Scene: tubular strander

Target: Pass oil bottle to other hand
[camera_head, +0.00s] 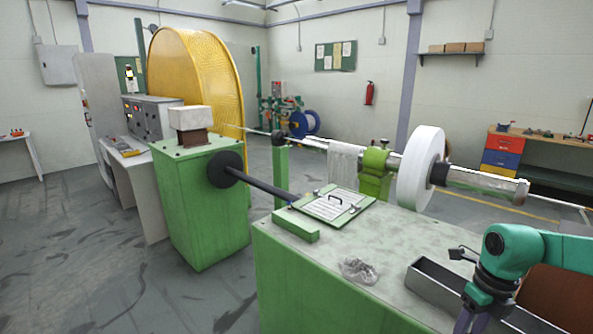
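My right arm comes in from the right, teal with a dark wrist. Its gripper (471,322) points down at the bottom edge, in front of a grey metal trough. The fingertips are cut off by the frame, so I cannot tell whether they are open or hold anything. My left gripper is not in view. I cannot make out an oil bottle for certain. A small dark item (464,254) shows at the trough, too small to identify.
The grey trough (425,284) stands on the green machine bench (310,262). A white disc (421,168) on a shaft stands behind. A yellow wheel guard (205,75) is farther back.

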